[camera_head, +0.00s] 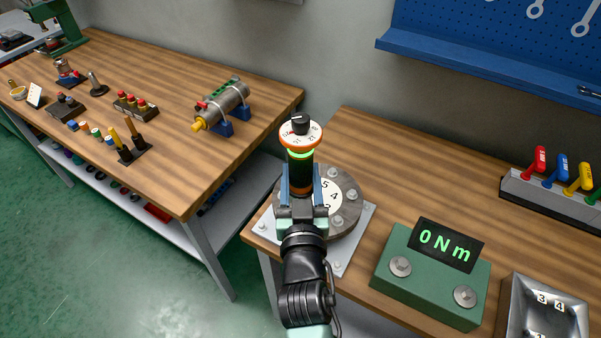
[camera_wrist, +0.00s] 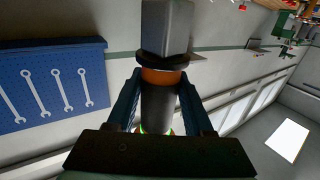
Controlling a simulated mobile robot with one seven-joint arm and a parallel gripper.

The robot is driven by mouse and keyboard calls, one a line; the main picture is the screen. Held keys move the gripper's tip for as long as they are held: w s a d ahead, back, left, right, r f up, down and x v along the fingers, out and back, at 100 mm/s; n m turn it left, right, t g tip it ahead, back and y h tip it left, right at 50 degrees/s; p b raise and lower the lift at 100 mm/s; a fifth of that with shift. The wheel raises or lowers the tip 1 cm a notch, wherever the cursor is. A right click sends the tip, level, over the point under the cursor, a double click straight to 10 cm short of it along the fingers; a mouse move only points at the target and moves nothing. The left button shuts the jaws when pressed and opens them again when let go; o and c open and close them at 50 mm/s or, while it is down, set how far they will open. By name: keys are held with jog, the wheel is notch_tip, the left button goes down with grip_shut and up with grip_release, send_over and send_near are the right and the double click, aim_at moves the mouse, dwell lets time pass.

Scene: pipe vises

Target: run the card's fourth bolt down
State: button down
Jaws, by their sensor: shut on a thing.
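My gripper (camera_head: 302,188) is shut on a dark cylindrical driver (camera_head: 301,165) with an orange collar, a glowing green ring and a white numbered dial with a black knob on top. The driver stands roughly upright in front of a round grey flange (camera_head: 348,222) on a pale square plate. The flange has several bolt heads around a white numbered disc (camera_head: 334,198); 5 and 4 are readable, the rest is covered. I cannot tell whether the driver touches a bolt. In the wrist view the driver (camera_wrist: 160,105) sits between both fingers.
A green box (camera_head: 430,280) reads 0 Nm; a metal tray (camera_head: 505,325) holds numbered tags. Coloured-handled tools (camera_head: 560,175) stand in a rack at right. The left bench (camera_head: 180,70) carries a cylinder on blue supports and small parts, including a white card (camera_head: 36,95). A gap separates the benches.

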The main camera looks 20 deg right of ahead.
aim_at(301, 167)
jog(key=shift+r+p, duration=1.4)
jog(key=shift+r, duration=1)
